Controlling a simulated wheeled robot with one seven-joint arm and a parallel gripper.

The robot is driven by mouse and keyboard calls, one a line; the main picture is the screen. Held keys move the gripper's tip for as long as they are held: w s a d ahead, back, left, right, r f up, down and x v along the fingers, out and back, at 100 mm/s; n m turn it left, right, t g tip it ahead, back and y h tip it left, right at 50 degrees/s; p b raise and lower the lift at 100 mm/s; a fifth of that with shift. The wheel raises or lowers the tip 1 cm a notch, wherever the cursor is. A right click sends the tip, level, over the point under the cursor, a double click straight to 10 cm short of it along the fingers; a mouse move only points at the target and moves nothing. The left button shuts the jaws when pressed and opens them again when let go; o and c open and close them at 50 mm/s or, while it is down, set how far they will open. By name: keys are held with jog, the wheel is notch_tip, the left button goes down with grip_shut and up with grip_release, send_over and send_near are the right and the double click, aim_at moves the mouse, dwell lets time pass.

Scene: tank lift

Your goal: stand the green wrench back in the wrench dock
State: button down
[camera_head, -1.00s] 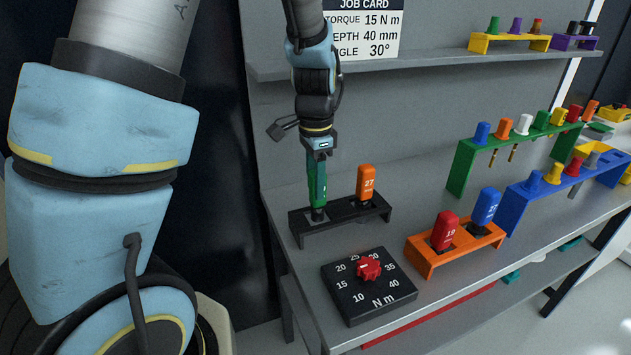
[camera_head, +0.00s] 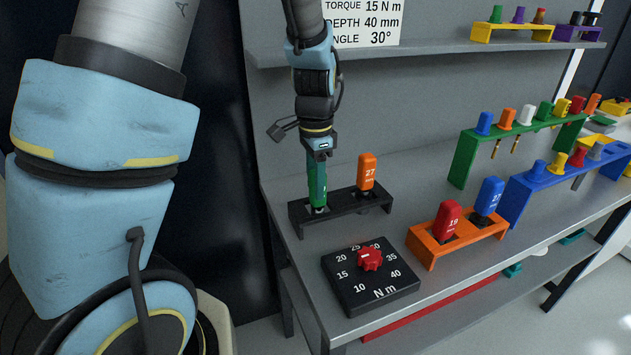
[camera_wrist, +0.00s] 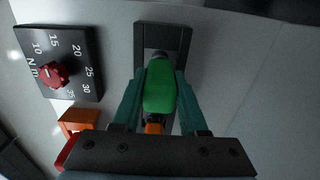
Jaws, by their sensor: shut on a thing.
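The green wrench (camera_head: 317,187) stands upright at the left slot of the black wrench dock (camera_head: 341,207). Its lower end meets the slot; how deep it sits I cannot tell. My gripper (camera_head: 318,162) is above the dock and shut on the wrench's handle. In the wrist view the green handle (camera_wrist: 160,88) lies between my two fingers (camera_wrist: 158,104), over the dock (camera_wrist: 182,40). An orange wrench marked 27 (camera_head: 366,173) stands in the dock's right slot.
A black torque dial box with a red knob (camera_head: 370,259) lies in front of the dock. An orange rack (camera_head: 429,252) with a red and a blue wrench is to the right. A shelf (camera_head: 430,57) runs above. Green and blue racks stand farther right.

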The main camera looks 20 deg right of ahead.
jog(key=shift+f+b, duration=0.45)
jog(key=shift+f, duration=0.2)
jog(key=shift+c, duration=1.8)
grip_release()
notch_tip(320, 180, up, 9)
jog(key=p, duration=0.7)
jog(key=shift+r, duration=0.1)
